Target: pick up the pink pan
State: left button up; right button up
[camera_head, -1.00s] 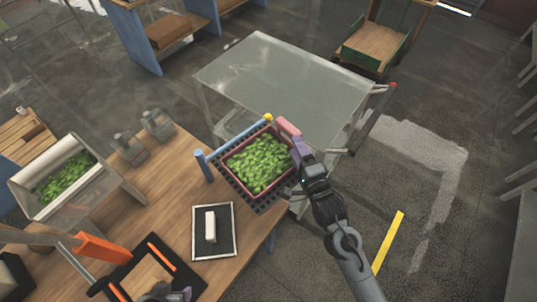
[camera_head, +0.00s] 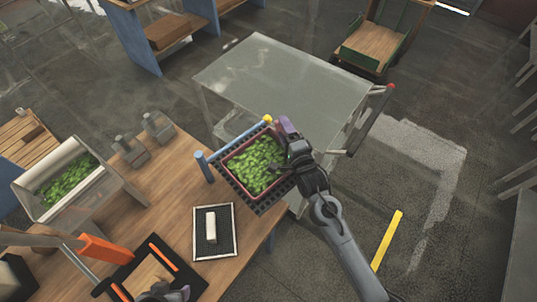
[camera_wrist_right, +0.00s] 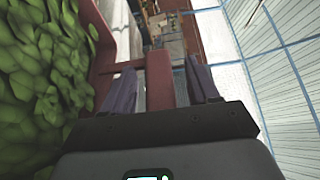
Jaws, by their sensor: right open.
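The pink pan (camera_head: 241,180), full of green leaves (camera_head: 254,164), sits on a dark rack (camera_head: 262,208) at the right edge of the wooden table. My right gripper (camera_head: 284,128) is at the pan's upper right side, its purple fingers over the handle area. In the right wrist view, the red-pink handle (camera_wrist_right: 160,82) lies between the two open fingers, with gaps beside it. The leaves fill the left of that view. What looks like my left gripper (camera_head: 168,292) is partly cut off at the bottom edge; its jaws are unclear.
A grey cart (camera_head: 290,85) stands behind the rack. A framed dark mat (camera_head: 228,240) with a white block (camera_head: 211,229) lies in front. A tilted bin of leaves (camera_head: 58,185) and grey weights (camera_head: 157,126) stand left.

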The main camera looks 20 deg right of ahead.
grip_shut()
jog(key=shift+r, duration=0.15)
dwell(0.4)
